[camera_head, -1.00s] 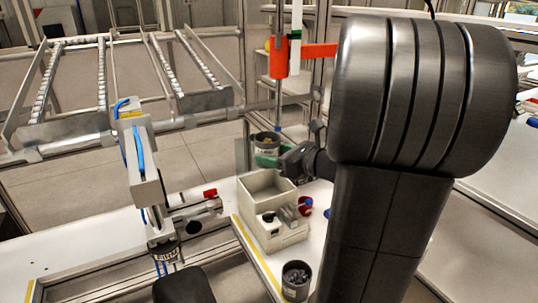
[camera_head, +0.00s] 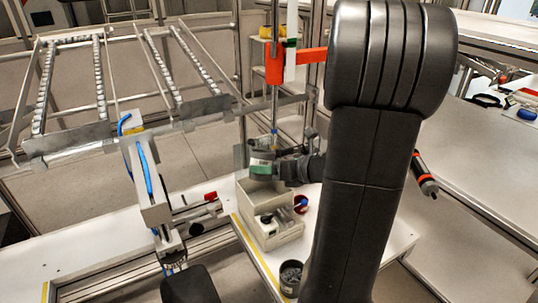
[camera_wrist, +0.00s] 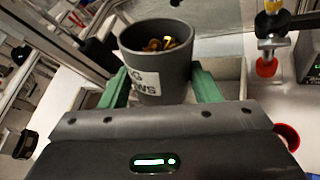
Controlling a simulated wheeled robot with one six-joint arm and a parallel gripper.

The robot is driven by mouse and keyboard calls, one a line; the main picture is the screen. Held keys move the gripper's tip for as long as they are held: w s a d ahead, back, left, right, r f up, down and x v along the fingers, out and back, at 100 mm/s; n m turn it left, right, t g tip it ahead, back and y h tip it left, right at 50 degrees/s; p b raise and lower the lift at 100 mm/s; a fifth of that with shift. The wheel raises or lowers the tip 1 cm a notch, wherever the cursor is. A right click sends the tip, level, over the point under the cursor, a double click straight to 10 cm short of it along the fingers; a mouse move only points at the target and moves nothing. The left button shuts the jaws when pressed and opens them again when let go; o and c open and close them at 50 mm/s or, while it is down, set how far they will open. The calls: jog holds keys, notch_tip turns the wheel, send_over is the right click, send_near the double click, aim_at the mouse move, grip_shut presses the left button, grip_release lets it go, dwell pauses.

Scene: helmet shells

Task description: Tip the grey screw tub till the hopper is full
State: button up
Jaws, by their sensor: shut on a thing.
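The grey screw tub (camera_wrist: 160,65) carries a white label, and brass-coloured screws (camera_wrist: 158,44) show inside its mouth. My gripper (camera_wrist: 160,88) is shut on it, with one green finger on each side. In the head view the tub (camera_head: 263,153) is in my gripper (camera_head: 263,168), over the back part of the hopper (camera_head: 255,199), a beige open-topped box. The tub looks close to upright, and no screws are seen falling. Part of the hopper's pale inside (camera_wrist: 228,73) shows behind the tub in the wrist view. How full the hopper is cannot be seen.
A second dark tub (camera_head: 290,278) stands in front of the hopper, partly hidden by my arm. A red cup (camera_head: 300,203) is at the hopper's right. An orange bracket (camera_head: 285,65) on a post rises behind. A metal fixture with a blue hose (camera_head: 147,185) stands left.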

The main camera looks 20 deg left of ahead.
jog(key=shift+s+f+m+g+p, duration=0.35)
jog(key=shift+m+g+p, duration=0.4)
jog(key=shift+p, duration=0.5)
jog(key=m+p, duration=0.1)
jog(key=m+g+p, duration=0.1)
jog(key=p, duration=0.1)
jog(key=shift+s+f+g+h, duration=0.25)
jog(key=shift+f+h, duration=0.05)
jog(key=shift+f, duration=0.05)
jog(key=m+g+p, duration=0.1)
jog(key=m+p, duration=0.1)
jog(key=shift+s+f+m+g+p, duration=0.25)
jog(key=shift+f+g+p, duration=0.1)
jog(key=shift+f+g, duration=0.05)
jog(key=shift+p, duration=0.85)
jog(key=shift+m+g+p, duration=0.4)
jog(key=shift+p, duration=0.3)
jog(key=shift+p, duration=0.4)
jog(key=shift+f+m+g, duration=0.15)
jog(key=shift+m+g, duration=0.15)
jog(key=shift+m, duration=0.1)
